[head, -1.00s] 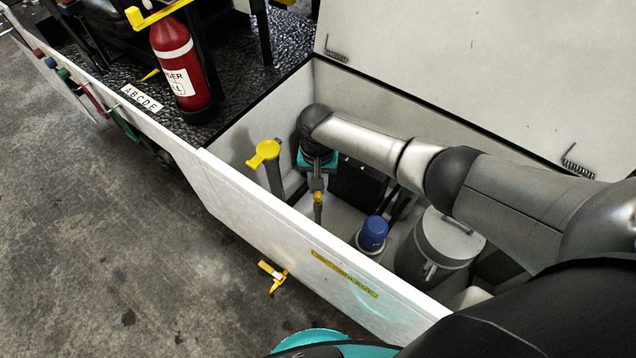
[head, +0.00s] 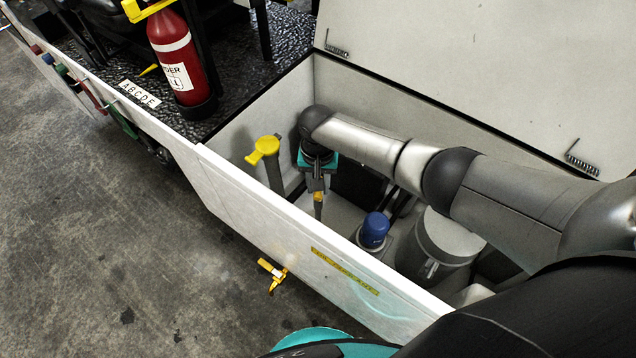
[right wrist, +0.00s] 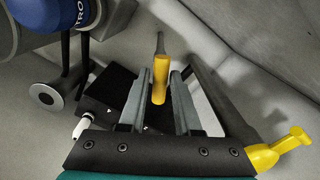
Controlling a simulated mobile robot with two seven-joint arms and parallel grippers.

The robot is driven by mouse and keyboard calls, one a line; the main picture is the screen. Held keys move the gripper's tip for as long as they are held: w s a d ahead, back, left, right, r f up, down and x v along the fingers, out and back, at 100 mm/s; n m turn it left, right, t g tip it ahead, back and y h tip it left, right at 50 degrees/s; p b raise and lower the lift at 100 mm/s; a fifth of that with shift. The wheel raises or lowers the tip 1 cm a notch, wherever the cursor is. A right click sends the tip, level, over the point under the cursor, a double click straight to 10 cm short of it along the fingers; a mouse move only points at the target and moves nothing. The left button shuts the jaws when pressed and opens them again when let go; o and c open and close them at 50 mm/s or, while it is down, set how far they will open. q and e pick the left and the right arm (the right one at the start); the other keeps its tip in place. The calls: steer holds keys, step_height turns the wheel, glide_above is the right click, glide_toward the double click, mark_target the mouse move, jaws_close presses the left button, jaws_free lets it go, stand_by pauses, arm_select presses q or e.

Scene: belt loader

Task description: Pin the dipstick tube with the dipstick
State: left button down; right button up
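My right gripper (head: 318,188) points down inside the open compartment. It is shut on the yellow handle of the dipstick (head: 318,198). In the right wrist view the dipstick (right wrist: 159,86) lies between the fingers of the gripper (right wrist: 162,72), its grey rod pointing away from the camera. The rod's lower end is hidden behind the front wall in the head view. A grey upright tube with a yellow top, apparently the dipstick tube (head: 274,176), stands left of the gripper. Its yellow top (right wrist: 275,153) shows at lower right in the right wrist view. My left gripper is out of view.
A blue-capped part (head: 374,229) and a grey cylinder (head: 443,236) stand right of the gripper. The white front wall (head: 270,228) borders the compartment; the raised lid (head: 500,75) is behind. A red extinguisher (head: 180,60) stands at left. A black box (right wrist: 105,102) sits below the gripper.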

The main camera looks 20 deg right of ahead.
steer(key=o, duration=0.3)
steer(key=shift+o, duration=0.2)
steer(key=shift+r+p, duration=0.3)
steer(key=shift+r, duration=0.25)
step_height(320, 180, up, 14)
steer(key=p, duration=0.5)
steer(key=shift+r, duration=0.1)
